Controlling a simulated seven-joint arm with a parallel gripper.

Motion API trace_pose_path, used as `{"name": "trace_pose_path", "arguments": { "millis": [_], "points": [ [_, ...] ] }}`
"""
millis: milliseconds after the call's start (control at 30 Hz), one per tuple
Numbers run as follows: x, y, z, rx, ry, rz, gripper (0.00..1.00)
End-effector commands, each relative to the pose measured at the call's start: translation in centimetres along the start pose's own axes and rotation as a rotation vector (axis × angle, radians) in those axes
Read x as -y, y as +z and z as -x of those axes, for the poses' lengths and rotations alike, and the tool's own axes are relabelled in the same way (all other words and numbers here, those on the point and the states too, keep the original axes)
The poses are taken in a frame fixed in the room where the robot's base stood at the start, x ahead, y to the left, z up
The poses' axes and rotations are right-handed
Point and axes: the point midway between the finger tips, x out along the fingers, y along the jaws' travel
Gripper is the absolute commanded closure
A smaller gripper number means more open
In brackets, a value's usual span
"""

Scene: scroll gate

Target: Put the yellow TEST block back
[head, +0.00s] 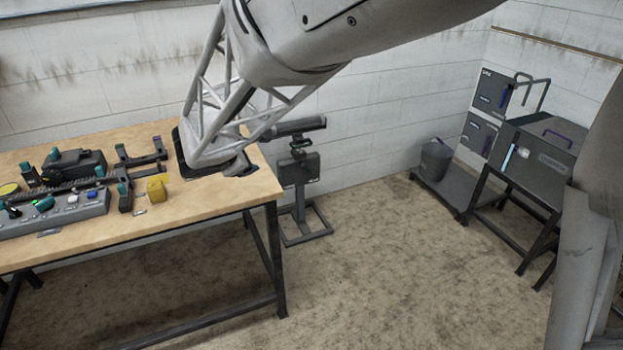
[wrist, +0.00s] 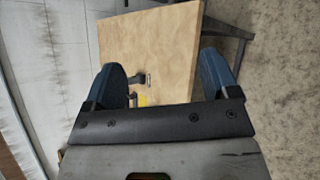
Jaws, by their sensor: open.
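The yellow block (head: 156,188) sits on the wooden table (head: 215,204), beside a dark bracket with teal-topped posts (head: 124,190). A small label lies in front of the block. In the wrist view only a sliver of the yellow block (wrist: 143,101) shows above the gripper's dark bar. My gripper (head: 213,168) is above the table's right end, to the right of the block and apart from it. Any lettering on the block is too small to read.
A grey control panel (head: 55,212) with buttons and a dark device (head: 75,164) stand on the table's left. A dark stand (head: 300,185) is on the floor past the table's right edge. The table's front right is clear.

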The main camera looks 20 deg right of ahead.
Motion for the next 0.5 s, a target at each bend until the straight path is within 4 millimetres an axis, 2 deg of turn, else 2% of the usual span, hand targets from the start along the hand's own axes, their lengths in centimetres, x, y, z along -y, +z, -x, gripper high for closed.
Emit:
{"name": "trace_pose_path", "arguments": {
  "millis": [33,200,400,500],
  "points": [
    [1.1,2.0,0.8,0.008,-0.038,-0.077,0.19],
    [5.4,6.8,3.7,0.021,-0.186,-0.351,0.19],
    [10.9,10.8,7.7,0.028,-0.358,-0.668,0.19],
    [13.6,12.1,9.8,0.026,-0.445,-0.825,0.19]
  ]
}}
